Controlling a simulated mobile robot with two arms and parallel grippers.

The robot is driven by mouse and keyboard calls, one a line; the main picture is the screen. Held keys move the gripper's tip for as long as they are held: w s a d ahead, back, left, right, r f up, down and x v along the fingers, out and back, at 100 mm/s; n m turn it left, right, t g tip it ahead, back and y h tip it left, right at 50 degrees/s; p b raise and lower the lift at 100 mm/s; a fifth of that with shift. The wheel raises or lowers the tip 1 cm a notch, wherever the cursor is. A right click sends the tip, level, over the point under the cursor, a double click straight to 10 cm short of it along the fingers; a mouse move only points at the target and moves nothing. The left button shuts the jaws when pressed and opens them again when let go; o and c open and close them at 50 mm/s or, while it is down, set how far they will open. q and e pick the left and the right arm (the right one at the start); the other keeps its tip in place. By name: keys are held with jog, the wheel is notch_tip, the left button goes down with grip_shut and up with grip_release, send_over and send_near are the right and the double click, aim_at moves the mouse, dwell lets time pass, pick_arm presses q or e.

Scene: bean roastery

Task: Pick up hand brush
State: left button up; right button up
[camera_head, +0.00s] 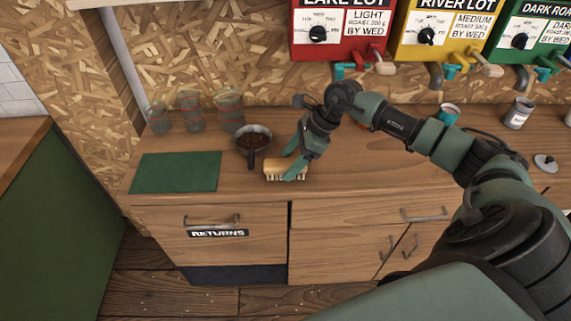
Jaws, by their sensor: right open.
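The hand brush (272,172) has a tan wooden body and pale bristles. It lies on the wooden counter (350,180), near the front edge above the gap beside the returns drawer. My right gripper (291,163) reaches down from the right, with its teal fingers open around the brush. One finger is on the far side and one is in front of it, covering part of the brush. I cannot tell whether the fingers touch it. My left gripper is not in view.
A dark pan of beans (253,137) stands close left of the brush, its handle pointing forward. A green mat (176,172) lies farther left, with several glass jars (191,111) behind. Red (330,35) and yellow (437,30) dispensers hang above. A teal cup (449,113) stands right.

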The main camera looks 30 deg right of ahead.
jog(key=shift+x, duration=1.2)
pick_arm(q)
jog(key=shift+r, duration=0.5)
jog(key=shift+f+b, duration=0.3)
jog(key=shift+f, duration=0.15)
pick_arm(e)
jog(key=shift+f, duration=0.3)
grip_shut()
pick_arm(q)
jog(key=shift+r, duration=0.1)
pick_arm(e)
jog(key=shift+r, duration=0.1)
